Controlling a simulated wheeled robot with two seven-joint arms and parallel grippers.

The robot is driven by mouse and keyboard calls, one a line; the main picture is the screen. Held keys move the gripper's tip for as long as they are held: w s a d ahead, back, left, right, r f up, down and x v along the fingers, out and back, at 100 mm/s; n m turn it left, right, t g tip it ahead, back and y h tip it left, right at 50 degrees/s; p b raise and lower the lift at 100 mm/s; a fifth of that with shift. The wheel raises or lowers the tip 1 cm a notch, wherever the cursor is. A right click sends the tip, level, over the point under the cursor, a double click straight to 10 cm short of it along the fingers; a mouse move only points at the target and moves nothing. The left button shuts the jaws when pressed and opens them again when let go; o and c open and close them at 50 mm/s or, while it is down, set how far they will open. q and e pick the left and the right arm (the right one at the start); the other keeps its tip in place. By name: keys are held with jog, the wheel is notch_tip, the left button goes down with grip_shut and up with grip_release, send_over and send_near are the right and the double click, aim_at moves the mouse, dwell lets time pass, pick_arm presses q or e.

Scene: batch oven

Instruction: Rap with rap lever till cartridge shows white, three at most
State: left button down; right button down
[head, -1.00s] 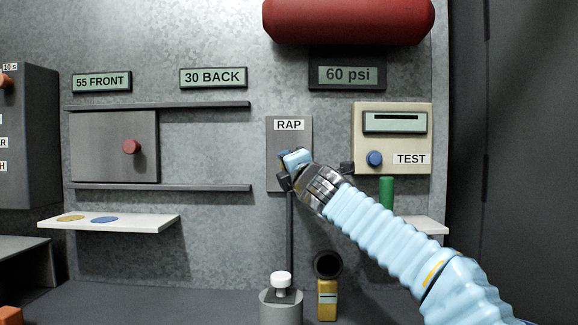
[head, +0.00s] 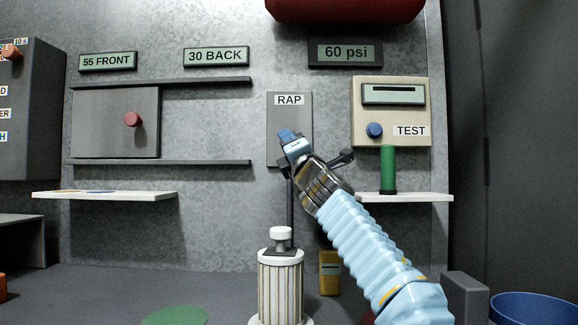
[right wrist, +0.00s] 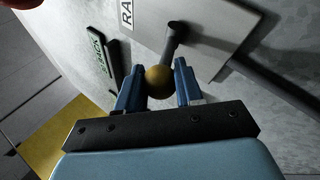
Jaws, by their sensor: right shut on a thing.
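The RAP plate (head: 297,108) is on the metal wall. The rap lever shows in the right wrist view as a dark rod with a yellow ball knob (right wrist: 159,80). My right gripper (head: 291,141) is in front of the plate, its two blue fingers shut on either side of the knob; it hides the lever in the head view. The cartridge (head: 281,287) stands upright below, a pleated cylinder with a white cap. Its ridges look white, with tan lines between them. My left gripper is not in view.
The tester (head: 408,112) with a blue button is right of the plate, above a green handle (head: 388,172) on a white shelf (head: 425,197). A yellow canister (head: 329,272) stands by the cartridge, partly behind my arm. A blue bowl (head: 535,309) is at lower right.

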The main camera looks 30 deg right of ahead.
jog(key=shift+w+d+f+n+t+y+b, duration=0.15)
jog(key=shift+f+n+t+b, duration=0.25)
jog(key=shift+b, duration=0.35)
jog(key=shift+w+d+f+n+t+y+b, duration=0.1)
jog(key=shift+w+f+n+t+y+b, duration=0.15)
jog(key=shift+t+b, duration=0.35)
jog(key=shift+s, duration=0.1)
jog(key=c, duration=0.7)
grip_release()
jog(key=shift+f, duration=0.1)
